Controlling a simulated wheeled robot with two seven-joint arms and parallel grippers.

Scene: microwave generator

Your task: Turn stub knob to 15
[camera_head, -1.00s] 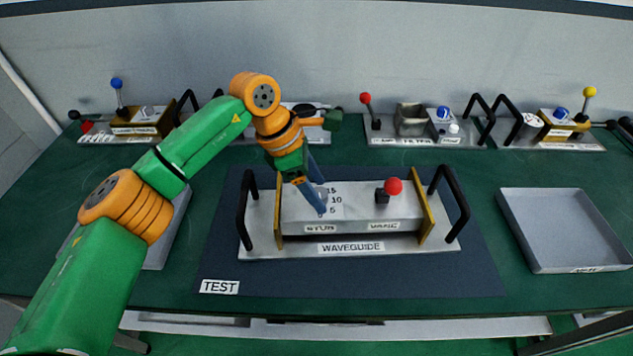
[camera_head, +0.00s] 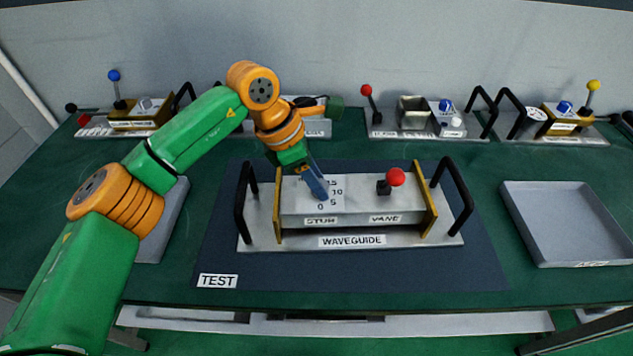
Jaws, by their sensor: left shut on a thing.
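The waveguide unit (camera_head: 352,241) sits on the dark TEST mat (camera_head: 340,272) in the middle of the table. Its top carries a white scale plate (camera_head: 335,204) at the STUB label, with the numbers 0, 5, 10 and 15 partly visible. My left gripper (camera_head: 319,190) reaches down onto the scale plate and is shut on the stub knob. The knob is hidden by the fingers, so its pointer setting cannot be read. A red-balled vane lever (camera_head: 396,177) stands to the right on the same unit. My right gripper is not in view.
Black handles (camera_head: 459,195) rise at both ends of the waveguide unit. Grey trays lie at the right (camera_head: 565,225) and at the left, partly behind my arm. Several other units with levers, such as the red-balled one (camera_head: 367,91), line the back.

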